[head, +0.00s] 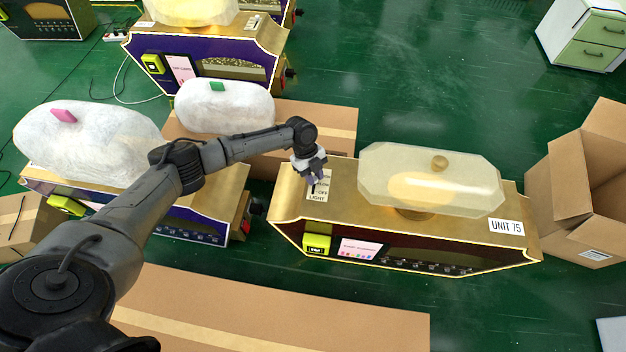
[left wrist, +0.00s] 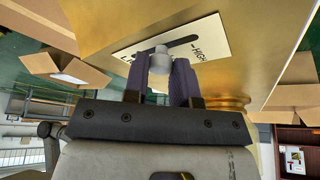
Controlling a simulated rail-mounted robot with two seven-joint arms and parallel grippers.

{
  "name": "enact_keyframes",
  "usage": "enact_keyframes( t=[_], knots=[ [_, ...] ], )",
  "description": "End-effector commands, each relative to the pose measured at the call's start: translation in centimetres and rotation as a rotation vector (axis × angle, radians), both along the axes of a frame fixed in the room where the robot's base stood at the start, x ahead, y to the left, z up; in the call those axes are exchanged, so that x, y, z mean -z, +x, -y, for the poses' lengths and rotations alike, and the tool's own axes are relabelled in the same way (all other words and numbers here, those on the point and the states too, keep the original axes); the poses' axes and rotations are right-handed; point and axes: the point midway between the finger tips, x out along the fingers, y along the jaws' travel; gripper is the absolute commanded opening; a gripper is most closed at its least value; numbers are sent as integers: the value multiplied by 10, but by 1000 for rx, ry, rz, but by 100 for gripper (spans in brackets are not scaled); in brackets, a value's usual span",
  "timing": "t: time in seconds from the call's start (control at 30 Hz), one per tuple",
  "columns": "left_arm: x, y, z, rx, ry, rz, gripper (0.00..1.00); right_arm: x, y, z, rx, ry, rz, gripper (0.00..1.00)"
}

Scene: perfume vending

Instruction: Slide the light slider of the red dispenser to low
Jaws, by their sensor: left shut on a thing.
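The dispenser with the dark red front and gold top (head: 345,222) is right of centre in the head view. My left gripper (head: 310,181) is over the plate. In the left wrist view its purple fingers are shut on a grey slider knob (left wrist: 159,60), with slot showing between the knob and "HIGH". Part of the plate's lettering is hidden. My right gripper is out of view.
A large faceted bottle (head: 430,180) stands on the same dispenser, right of the plate. Wrapped dispensers (head: 95,140) stand left and behind. An open cardboard box (head: 565,195) is at right, and a flat carton (head: 270,310) lies in front.

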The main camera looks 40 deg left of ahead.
Motion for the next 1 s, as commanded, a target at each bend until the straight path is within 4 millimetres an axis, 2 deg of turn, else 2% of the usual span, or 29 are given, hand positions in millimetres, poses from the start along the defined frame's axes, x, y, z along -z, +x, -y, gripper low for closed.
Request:
enact_keyframes(
  t=[0.07, 0.1, 0.33, 0.67, 0.77, 1.0],
  knots=[
    [-1, 0, -1, 0, 2, 0, 0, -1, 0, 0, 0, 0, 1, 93],
    [-1, 0, -1, 0, 2, 0, 27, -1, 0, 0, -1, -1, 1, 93],
    [-1, 0, 0, 0, 1, 0, 49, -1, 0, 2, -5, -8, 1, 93],
    [-6, 1, -2, 0, 1, 1, 49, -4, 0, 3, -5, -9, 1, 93],
    [-18, 2, -6, -1, 1, 2, 49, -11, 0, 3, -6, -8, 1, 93],
    [-63, 6, -23, -1, 1, 3, 49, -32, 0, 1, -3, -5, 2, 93]
  ],
)
